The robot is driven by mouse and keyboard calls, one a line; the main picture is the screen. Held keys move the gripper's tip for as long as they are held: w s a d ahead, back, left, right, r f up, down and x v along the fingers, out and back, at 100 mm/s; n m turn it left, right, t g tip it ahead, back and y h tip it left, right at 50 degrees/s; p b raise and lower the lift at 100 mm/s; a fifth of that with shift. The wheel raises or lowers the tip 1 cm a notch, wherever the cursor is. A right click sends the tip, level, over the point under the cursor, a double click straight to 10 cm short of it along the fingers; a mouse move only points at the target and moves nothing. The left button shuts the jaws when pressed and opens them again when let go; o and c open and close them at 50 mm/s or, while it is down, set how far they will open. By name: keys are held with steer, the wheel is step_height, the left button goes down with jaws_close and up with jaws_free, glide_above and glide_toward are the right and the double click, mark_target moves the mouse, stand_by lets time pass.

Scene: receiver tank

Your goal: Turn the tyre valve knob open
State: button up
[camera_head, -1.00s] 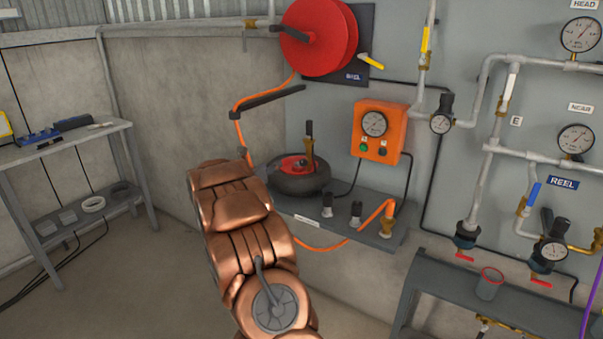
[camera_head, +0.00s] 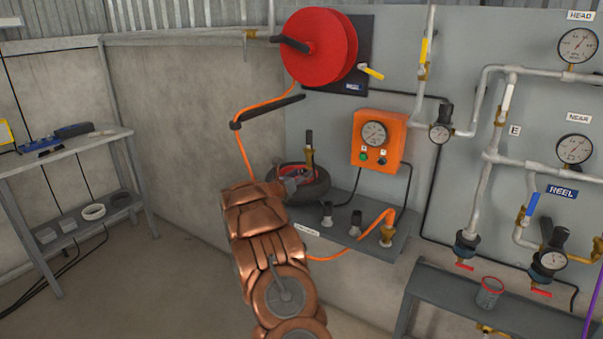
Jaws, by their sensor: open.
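The tyre (camera_head: 319,190) lies flat on a grey wall shelf (camera_head: 346,239) at the centre of the head view. A brass valve (camera_head: 309,157) stands upright at the tyre, with a dark knob or handle (camera_head: 309,138) on top. My copper-coloured arm reaches up from the bottom. My gripper (camera_head: 296,180), small and grey, is over the red hub, just in front of and below the valve. It looks empty and open, with its fingers hard to make out. It appears apart from the dark knob, but I cannot tell its distance from the brass body. My arm hides the tyre's near left part.
An orange gauge box (camera_head: 379,139) hangs right of the tyre. Several fittings and an orange hose end (camera_head: 378,222) stand along the shelf front. A red reel (camera_head: 318,43) and dark hose arm (camera_head: 272,105) are above. A bench (camera_head: 68,165) stands left, with open floor between.

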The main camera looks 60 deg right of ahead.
steer(key=shift+d, duration=0.3)
jaws_close()
stand_by(0.4)
